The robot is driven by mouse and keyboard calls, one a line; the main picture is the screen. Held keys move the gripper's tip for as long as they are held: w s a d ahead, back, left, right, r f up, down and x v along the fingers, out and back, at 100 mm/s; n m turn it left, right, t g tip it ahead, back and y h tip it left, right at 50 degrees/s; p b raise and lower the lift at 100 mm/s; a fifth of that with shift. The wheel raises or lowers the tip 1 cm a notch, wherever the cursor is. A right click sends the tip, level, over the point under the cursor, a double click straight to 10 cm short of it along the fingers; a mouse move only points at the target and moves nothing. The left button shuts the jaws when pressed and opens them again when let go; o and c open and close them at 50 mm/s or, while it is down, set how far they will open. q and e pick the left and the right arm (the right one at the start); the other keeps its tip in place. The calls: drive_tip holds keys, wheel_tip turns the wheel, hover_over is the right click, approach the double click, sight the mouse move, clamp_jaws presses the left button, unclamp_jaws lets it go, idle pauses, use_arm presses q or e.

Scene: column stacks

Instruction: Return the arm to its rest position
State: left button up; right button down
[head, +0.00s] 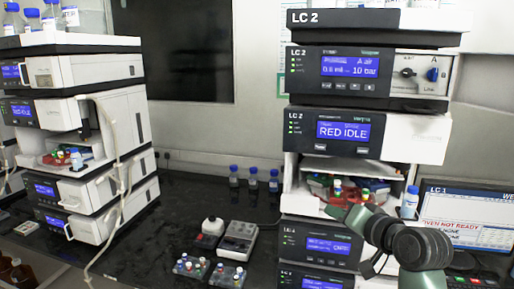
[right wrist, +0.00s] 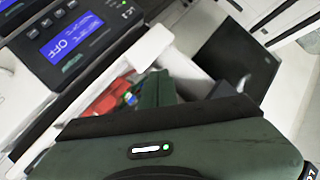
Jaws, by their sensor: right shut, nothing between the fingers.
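My right arm comes in from the lower right of the head view. Its dark green gripper (head: 345,212) is at the front of the open compartment (head: 306,165) in the LC 2 stack, near the small coloured-cap vials. The fingers are shut with nothing between them. In the right wrist view the green gripper (right wrist: 154,92) points into the compartment, beside a red rack (right wrist: 108,100); its body hides much of the lower part. My left gripper is not in view.
A blue-capped bottle (head: 409,202) and a monitor (head: 465,215) stand right of the compartment, close to my arm. Vial racks (head: 227,277) and a grey device (head: 238,240) sit on the black bench (head: 165,225). Another stack (head: 100,190) stands at left.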

drive_tip(key=s+f+n+g+h, duration=0.1)
drive_tip(key=s+f+n+g, duration=0.15)
drive_tip(key=s+f, duration=0.7)
drive_tip(key=s+f+n+g+h, duration=0.1)
drive_tip(key=s+f+g+h, duration=0.15)
drive_tip(key=s+f, duration=0.7)
drive_tip(key=s+f+n+g+h, duration=0.1)
drive_tip(key=s+f+g, duration=0.2)
drive_tip(key=s+f, duration=0.5)
drive_tip(key=s+f+n+g, duration=0.2)
drive_tip(key=s+f, duration=0.4)
drive_tip(key=s, duration=0.4)
wheel_tip(320, 180, down, 28)
drive_tip(key=s+g+b, duration=0.2)
drive_tip(key=b, duration=0.1)
drive_tip(key=s+d+f+b, duration=0.1)
drive_tip(key=s+f, duration=0.7)
drive_tip(key=f, duration=0.2)
drive_tip(key=s+d+f+b, duration=0.1)
drive_tip(key=s+d+f, duration=0.1)
drive_tip(key=s+f, duration=0.7)
drive_tip(key=shift+s+d+f+g+b, duration=0.15)
drive_tip(key=shift+d+f+g+b, duration=0.1)
drive_tip(key=shift+f+g+b, duration=0.15)
